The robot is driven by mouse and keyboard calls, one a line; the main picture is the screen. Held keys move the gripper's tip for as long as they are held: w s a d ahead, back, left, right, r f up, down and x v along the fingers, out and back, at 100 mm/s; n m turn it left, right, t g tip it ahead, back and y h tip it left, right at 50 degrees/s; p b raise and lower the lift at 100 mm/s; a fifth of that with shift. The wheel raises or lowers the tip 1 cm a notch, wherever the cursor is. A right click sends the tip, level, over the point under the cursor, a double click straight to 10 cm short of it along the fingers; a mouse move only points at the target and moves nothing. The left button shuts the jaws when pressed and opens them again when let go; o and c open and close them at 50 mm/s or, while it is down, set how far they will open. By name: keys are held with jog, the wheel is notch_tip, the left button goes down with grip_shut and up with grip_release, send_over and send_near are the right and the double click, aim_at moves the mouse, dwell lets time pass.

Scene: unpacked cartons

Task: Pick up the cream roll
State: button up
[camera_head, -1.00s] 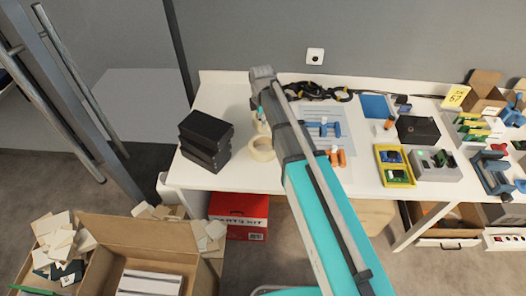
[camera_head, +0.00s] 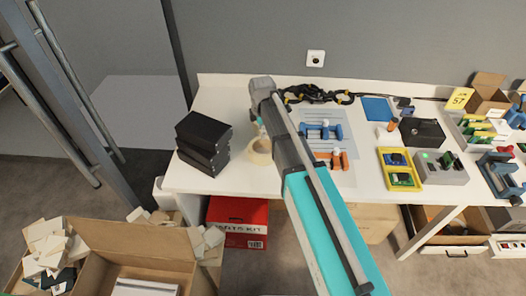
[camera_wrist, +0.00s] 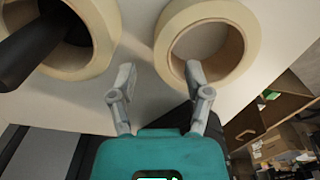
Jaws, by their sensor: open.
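Two cream rolls show in the wrist view. One, at the upper right, is a ring with a brown inner core (camera_wrist: 168,35); the other (camera_wrist: 108,30), at the upper left, has a dark rod-like thing across its hole. My gripper (camera_wrist: 160,74) is open. Its right fingertip overlaps the right roll's hole and near rim, and its left fingertip lies just outside that roll, between the two. Whether either finger touches is unclear. In the head view, one cream roll (camera_head: 259,152) lies on the white table beside my arm, which hides part of the area behind it.
Stacked black boxes (camera_head: 203,142) stand left of the rolls on the white table (camera_head: 222,97). Orange and blue parts (camera_head: 320,132) lie on a sheet to the right, with a yellow tray (camera_head: 400,180) beyond. A black cable (camera_head: 318,95) runs behind.

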aim_at(261, 146)
jog(key=shift+f, duration=0.1)
jog(key=shift+s+a+f+b, duration=0.1)
jog(key=shift+f+b, duration=2.4)
jog(key=shift+b, duration=0.15)
jog(key=shift+c, duration=0.2)
grip_shut()
